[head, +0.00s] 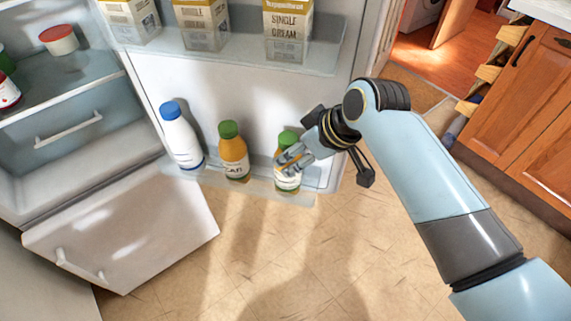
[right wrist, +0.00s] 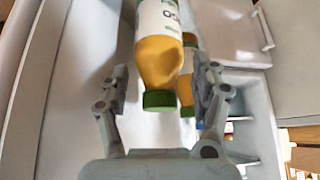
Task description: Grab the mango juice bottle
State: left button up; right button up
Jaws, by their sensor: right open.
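Two bottles of orange-yellow juice with green caps stand in the fridge door's lower shelf. The other (head: 288,184) is at the right, with a white label, partly hidden by my right gripper (head: 287,159). I cannot read which one is mango. In the right wrist view, the white-labelled bottle (right wrist: 158,60) shows cap down between the open fingers, apart from both. The middle bottle (right wrist: 186,65) shows partly behind it. My left gripper is not in view.
A white bottle with a blue cap (head: 181,138) stands left in the same door shelf. Several cartons (head: 288,30) stand on the shelf above. Wooden cabinets (head: 530,110) are at right.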

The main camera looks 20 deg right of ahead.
send_over(287, 188)
jog(key=w+d, duration=0.1)
jog(key=w, duration=0.2)
notch_tip(287, 188, down, 5)
jog(key=shift+r, duration=0.1)
jog(key=c, duration=1.2)
jog(key=shift+o, duration=0.2)
jog(key=shift+r, duration=0.1)
